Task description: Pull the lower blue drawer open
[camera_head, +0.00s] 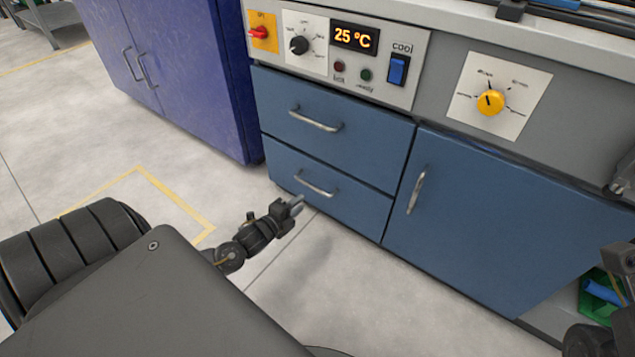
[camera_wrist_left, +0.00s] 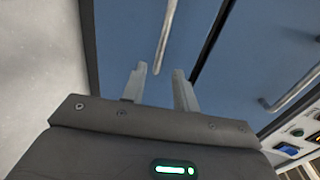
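The lower blue drawer (camera_head: 350,207) is shut, flush with the cabinet front, below an upper blue drawer (camera_head: 345,143). Its curved metal handle (camera_head: 316,184) runs across its upper part. My left gripper (camera_head: 297,203) is in front of the lower drawer, just below the handle in the head view. In the left wrist view my left gripper (camera_wrist_left: 160,75) is open with nothing between its fingers. The lower handle (camera_wrist_left: 165,38) lies ahead of the fingertips, apart from them. A dark part of my right arm (camera_head: 620,262) shows at the right edge; its fingers cannot be made out.
A blue cabinet door (camera_head: 500,220) with a vertical handle is right of the drawers. A control panel (camera_head: 340,55) is above them. A purple cabinet (camera_head: 180,65) stands to the left. A green crate (camera_head: 597,300) is at lower right. The floor before the drawers is clear.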

